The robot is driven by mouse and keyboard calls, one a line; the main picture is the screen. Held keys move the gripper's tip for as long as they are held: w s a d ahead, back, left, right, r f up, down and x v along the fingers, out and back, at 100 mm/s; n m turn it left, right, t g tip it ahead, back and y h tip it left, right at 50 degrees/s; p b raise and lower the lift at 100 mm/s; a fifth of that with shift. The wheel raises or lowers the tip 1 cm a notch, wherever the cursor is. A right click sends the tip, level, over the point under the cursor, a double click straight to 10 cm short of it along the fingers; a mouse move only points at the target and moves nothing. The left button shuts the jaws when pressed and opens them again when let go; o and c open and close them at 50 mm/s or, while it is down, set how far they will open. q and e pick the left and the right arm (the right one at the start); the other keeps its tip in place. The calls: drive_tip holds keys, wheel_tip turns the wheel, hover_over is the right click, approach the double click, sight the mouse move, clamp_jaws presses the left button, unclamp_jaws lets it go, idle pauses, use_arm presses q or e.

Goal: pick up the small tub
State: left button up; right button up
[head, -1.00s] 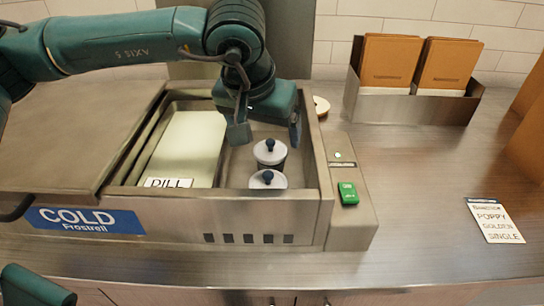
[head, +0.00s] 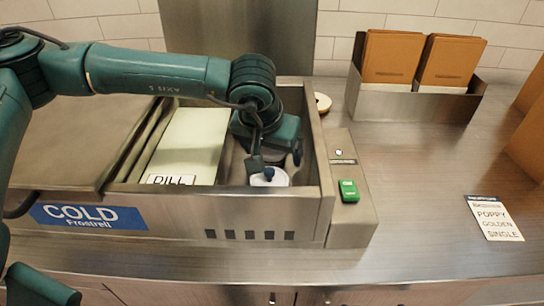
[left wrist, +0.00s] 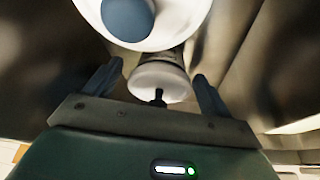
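The rear tub is hidden there behind the gripper. In the left wrist view one tub (left wrist: 146,82) sits between the two spread fingers of my left gripper (left wrist: 159,76), with a narrow gap on each side. The other tub's lid (left wrist: 85,12) is large at the top edge. The left gripper is open, pointing down inside the well. My right gripper is not in view.
A pale DILL container (head: 190,140) lies left of the tubs. The well's steel front wall (head: 240,206) and right housing with a green switch (head: 348,190) hem in the gripper. A holder with brown folders (head: 415,104) and a label card (head: 494,219) are at right.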

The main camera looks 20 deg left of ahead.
use_arm(q)
drive_tip(key=c, duration=1.1)
drive_tip(key=shift+r, duration=0.1)
wheel_tip(320, 180, up, 10)
drive_tip(key=shift+r, duration=0.1)
